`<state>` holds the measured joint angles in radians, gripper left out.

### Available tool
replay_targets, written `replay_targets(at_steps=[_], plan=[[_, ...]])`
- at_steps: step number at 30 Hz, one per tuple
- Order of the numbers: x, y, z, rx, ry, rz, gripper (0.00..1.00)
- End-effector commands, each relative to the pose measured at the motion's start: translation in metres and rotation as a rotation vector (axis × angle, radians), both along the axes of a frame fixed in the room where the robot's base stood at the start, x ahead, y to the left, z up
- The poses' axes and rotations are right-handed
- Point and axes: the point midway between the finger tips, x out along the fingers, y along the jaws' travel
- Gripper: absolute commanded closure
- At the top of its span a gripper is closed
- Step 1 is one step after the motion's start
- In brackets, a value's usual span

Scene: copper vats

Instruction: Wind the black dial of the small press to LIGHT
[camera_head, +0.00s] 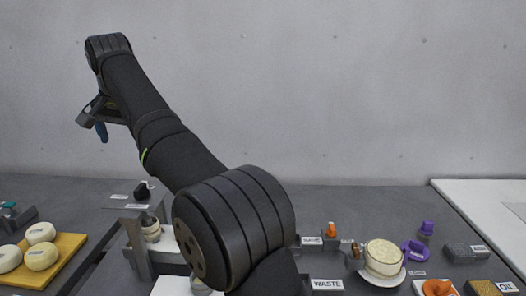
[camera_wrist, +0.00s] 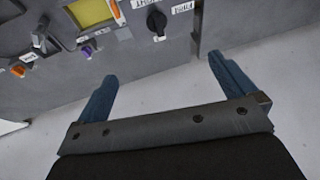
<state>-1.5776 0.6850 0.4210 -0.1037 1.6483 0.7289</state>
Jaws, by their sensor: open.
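A black dial (camera_wrist: 157,21) shows at the top of the wrist view, on a grey surface with small white labels around it. In the head view my gripper (camera_head: 100,132) hangs high at the upper left, above the table.
A wooden board (camera_head: 64,262) with several cheeses lies at left. At right are a cheese on a white plate (camera_head: 384,277), a purple ring (camera_head: 416,252) and OIL and WASTE labels. The wrist view shows a yellow panel (camera_wrist: 92,12) and a purple knob (camera_wrist: 87,52). My arm hides the table's middle.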

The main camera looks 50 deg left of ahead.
Motion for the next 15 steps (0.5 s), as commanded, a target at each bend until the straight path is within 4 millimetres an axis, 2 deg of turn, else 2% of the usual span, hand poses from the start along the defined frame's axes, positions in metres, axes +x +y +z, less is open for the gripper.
replay_targets(at_steps=[2, 3, 12, 15], plan=[[0.0, 0.0001, -0.0002, 0.0, 0.0, 0.0, 0.0], [0.0, 0.0001, -0.0002, 0.0, 0.0, 0.0, 0.04], [0.0002, 0.0002, -0.0004, 0.0, 0.0, 0.0, 0.63], [-0.0037, 0.0033, -0.0022, 0.01, 0.003, 0.018, 0.64]])
